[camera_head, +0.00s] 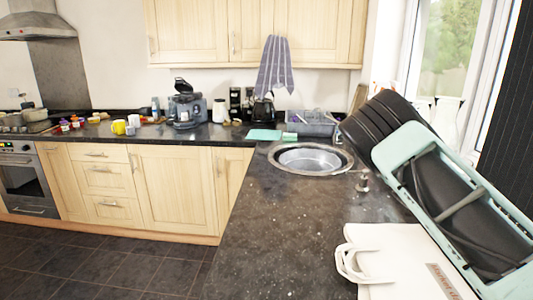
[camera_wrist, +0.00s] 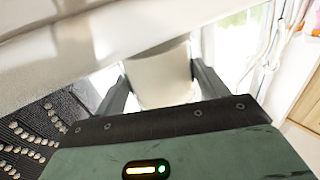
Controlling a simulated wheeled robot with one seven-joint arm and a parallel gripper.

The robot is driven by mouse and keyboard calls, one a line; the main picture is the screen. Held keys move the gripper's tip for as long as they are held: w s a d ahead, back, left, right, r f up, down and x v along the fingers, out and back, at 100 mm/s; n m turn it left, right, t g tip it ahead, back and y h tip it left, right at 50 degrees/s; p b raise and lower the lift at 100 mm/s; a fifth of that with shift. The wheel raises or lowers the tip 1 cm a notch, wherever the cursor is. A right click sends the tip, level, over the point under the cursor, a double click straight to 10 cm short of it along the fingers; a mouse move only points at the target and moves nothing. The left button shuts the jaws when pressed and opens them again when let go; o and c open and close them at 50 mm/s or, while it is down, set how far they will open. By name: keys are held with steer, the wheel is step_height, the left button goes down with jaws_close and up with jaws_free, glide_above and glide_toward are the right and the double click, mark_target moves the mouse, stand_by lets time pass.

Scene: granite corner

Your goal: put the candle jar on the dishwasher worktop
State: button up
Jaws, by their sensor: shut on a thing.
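In the wrist view the two dark fingers of my gripper (camera_wrist: 160,74) are on either side of a cream, rounded jar-like object (camera_wrist: 163,90), which looks like the candle jar. My gripper is shut on it. The jar's top is partly covered by a pale shape across the upper picture. In the head view my arm fills the right side, and I cannot make out the gripper or the held jar there. The dark speckled granite worktop (camera_head: 265,235) runs from the foreground to the corner; which stretch is over the dishwasher I cannot tell.
A round steel sink (camera_head: 311,159) is set in the worktop, with a dish rack (camera_head: 313,124) behind it. The near-left worktop is clear. A coffee machine (camera_head: 186,106) stands on the back counter.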

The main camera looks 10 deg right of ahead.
steer(key=b+v, duration=0.2)
steer(key=v, duration=1.1)
steer(key=shift+a+r+b, duration=0.2)
steer(key=shift+a+b, duration=0.1)
steer(key=shift+b, duration=0.05)
steer(key=shift+w, duration=0.1)
